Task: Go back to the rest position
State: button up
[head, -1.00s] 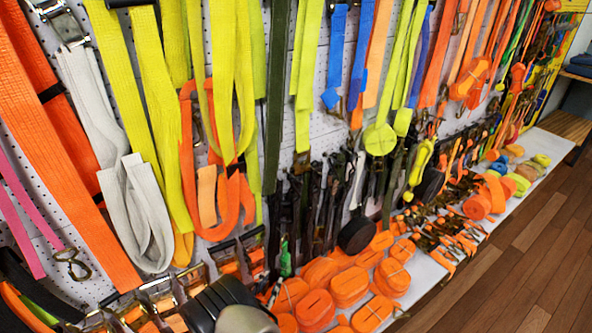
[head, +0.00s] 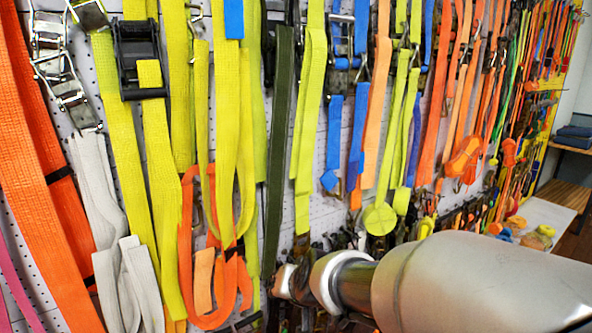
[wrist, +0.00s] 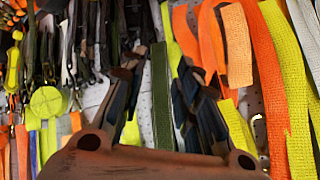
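My gripper (wrist: 160,68) shows in the wrist view with its two dark fingers spread apart. It is open, and no held thing shows between the fingers. A dark green strap (wrist: 162,100) hangs behind the gap; the distance to it cannot be told. In the head view, my grey arm (head: 450,285) reaches in from the lower right toward the wall. The fingers cannot be made out there. The dark green strap also hangs in the head view (head: 278,140), just above the arm's far end.
A white pegboard wall is covered with hanging straps: orange (head: 40,170), yellow (head: 165,200), white (head: 125,270) and blue (head: 333,130). A black buckle (head: 138,55) hangs at upper left. A shelf end (head: 548,215) with small rolls and a wooden bench (head: 565,195) stand at right.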

jog(key=s+d+g+h, duration=0.1)
jog(key=s+d, duration=0.4)
jog(key=s, duration=0.4)
jog(key=s+d+r+n+g+h, duration=0.1)
jog(key=s+d, duration=0.4)
jog(key=s, duration=0.4)
jog(key=s+d+g+h, duration=0.1)
jog(key=s+d, duration=0.5)
jog(key=s, duration=0.4)
jog(key=shift+r+g, duration=0.3)
jog(key=shift+g, duration=0.1)
